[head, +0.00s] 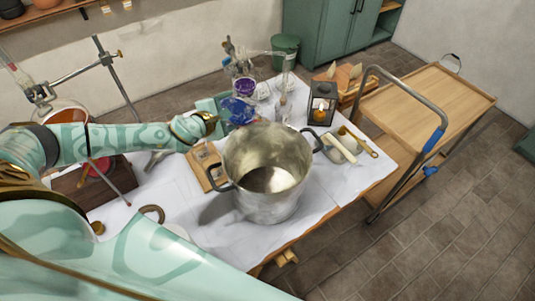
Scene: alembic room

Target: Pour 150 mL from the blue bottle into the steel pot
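The steel pot (285,200) stands upright and open on the white-covered table, with a dark handle on each side. Its visible inside looks empty. Blue liquid in a clear round vessel, likely the blue bottle (238,111), shows just behind the pot's left rim. My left gripper (218,117) reaches in from the left and ends right beside this vessel, above and behind the pot's left side. Its fingers are small and overlap the glass, so I cannot tell whether they grip it. My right gripper is not in view.
A purple-filled flask (244,86) and other glassware stand behind. A wooden trolley (430,100) stands at right. A metal stand (112,65) holds an orange-filled flask (68,113) at left.

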